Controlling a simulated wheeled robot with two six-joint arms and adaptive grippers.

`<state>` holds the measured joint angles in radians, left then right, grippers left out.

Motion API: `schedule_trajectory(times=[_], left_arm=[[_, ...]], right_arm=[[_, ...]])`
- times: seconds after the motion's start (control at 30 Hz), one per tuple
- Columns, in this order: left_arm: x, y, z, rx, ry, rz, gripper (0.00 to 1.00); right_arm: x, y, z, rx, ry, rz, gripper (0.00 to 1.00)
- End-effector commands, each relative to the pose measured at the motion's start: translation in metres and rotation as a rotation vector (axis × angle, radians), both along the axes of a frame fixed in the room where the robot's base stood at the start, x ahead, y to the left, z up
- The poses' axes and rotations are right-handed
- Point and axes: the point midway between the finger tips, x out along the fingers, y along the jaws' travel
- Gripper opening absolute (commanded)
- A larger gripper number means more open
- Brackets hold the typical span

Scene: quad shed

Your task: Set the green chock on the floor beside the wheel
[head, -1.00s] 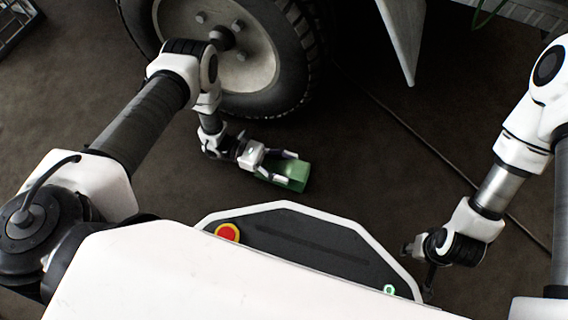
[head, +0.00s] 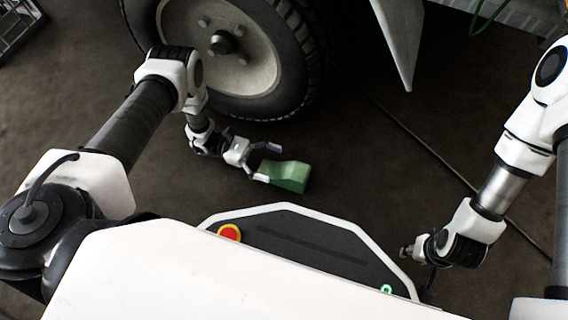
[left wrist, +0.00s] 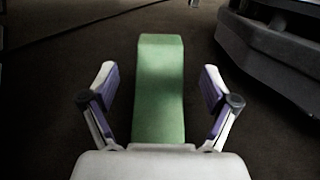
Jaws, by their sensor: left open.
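The green chock (head: 287,176) lies on the dark floor, in front of and to the right of the wheel (head: 238,60), with a floor gap between them. My left gripper (head: 267,162) is open, its fingertips near the chock's left end in the head view. In the left wrist view the chock (left wrist: 160,85) runs lengthwise between the two spread fingers (left wrist: 160,90), with a gap on each side.
A pale panel (head: 396,40) hangs right of the wheel. A thin dark line or cable (head: 430,148) crosses the floor at the right. A dark crate-like frame (head: 18,28) stands at the upper left. Floor between the wheel and chock is clear.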

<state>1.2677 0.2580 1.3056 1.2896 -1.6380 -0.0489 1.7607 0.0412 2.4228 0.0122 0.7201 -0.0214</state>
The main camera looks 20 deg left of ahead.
Motion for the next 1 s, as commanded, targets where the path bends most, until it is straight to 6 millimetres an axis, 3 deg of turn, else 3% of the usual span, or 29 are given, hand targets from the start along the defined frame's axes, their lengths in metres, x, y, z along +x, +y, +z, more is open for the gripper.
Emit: schedule_trajectory(times=[0.1,0.3,1.0], left_arm=[[0.001,0.033,0.002,0.003,-0.002,0.003,0.87],[0.002,0.068,0.000,0.002,-0.002,0.000,0.87],[0.002,0.073,0.000,0.001,0.000,-0.001,0.87]], right_arm=[[-0.003,0.000,0.011,0.001,0.007,-0.003,0.40],[-0.005,0.000,0.014,0.003,0.013,-0.006,0.40],[-0.005,0.000,0.014,0.003,0.013,-0.007,0.40]])
